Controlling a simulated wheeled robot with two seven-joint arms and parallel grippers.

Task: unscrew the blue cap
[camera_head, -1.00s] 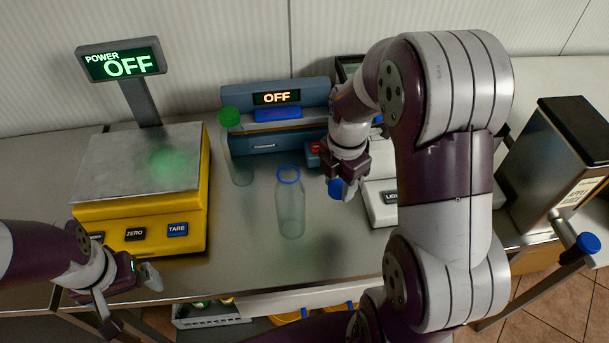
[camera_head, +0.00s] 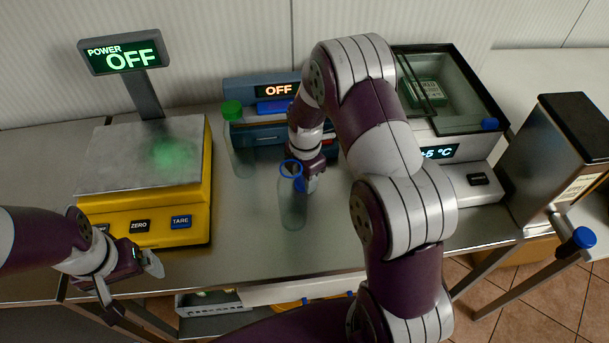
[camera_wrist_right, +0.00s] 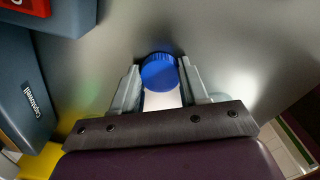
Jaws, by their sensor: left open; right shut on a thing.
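A clear bottle (camera_head: 292,208) stands upright on the metal counter with a blue ring (camera_head: 290,168) around its open-looking mouth. The blue cap (camera_wrist_right: 160,70) is off the bottle, between the fingertips of my right gripper (camera_wrist_right: 160,80), which is shut on it. In the head view my right gripper (camera_head: 307,184) is close beside the bottle's upper part, partly behind it; whether they touch I cannot tell. My left gripper (camera_head: 131,288) is open and empty at the counter's front edge, left of the bottle.
A green-capped bottle (camera_head: 240,150) stands behind and left. A yellow scale (camera_head: 165,232) is at the left, a blue-grey device reading OFF (camera_head: 262,141) at the back. A glass-topped cooling box (camera_head: 470,185) and a dark-sided dispenser (camera_head: 550,160) stand right. Counter left of the bottle is clear.

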